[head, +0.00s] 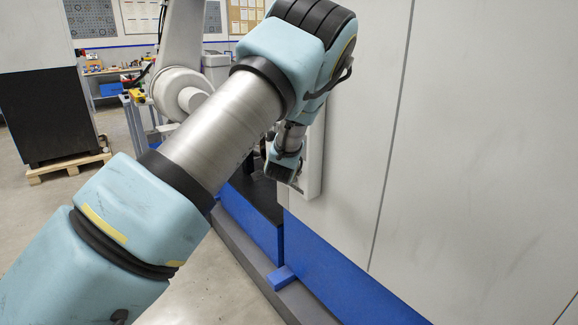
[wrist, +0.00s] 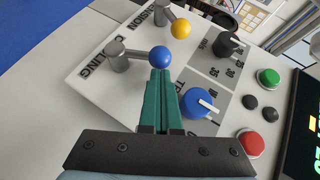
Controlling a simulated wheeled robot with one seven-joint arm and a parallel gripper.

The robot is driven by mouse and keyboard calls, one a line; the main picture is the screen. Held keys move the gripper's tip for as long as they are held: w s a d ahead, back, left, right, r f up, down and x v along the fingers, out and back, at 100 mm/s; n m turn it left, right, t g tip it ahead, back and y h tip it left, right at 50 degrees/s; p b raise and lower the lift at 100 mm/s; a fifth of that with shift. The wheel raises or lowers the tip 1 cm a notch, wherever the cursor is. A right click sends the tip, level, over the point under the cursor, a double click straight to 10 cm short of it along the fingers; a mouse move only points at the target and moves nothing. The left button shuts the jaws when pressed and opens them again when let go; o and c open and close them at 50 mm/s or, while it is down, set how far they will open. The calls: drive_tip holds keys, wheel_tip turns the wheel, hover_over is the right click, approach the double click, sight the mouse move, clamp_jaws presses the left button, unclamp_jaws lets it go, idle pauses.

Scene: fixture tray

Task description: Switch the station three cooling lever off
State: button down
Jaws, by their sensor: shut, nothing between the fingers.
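The cooling lever is a grey metal arm with a blue ball end (wrist: 161,57), on a white panel (wrist: 95,75) beside the lettering "COOLING" in the wrist view. Its arm runs from a grey pivot at left to the ball at right. My gripper (wrist: 160,74) has its green fingers together and empty, with the tips at the near side of the blue ball; I cannot tell whether they touch it. In the head view my gripper (head: 292,186) is at the machine's side, partly hidden, and the lever is not visible.
A yellow-ball lever (wrist: 181,28) stands beyond the blue one. A black knob (wrist: 227,46), a blue knob (wrist: 198,104), a green button (wrist: 268,77) and a red button (wrist: 250,145) lie to the right. A dark screen (wrist: 305,135) is at the right edge.

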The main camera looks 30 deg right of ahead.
drive_tip(key=shift+w+r, duration=0.1)
drive_tip(key=shift+w, duration=0.25)
idle(0.5)
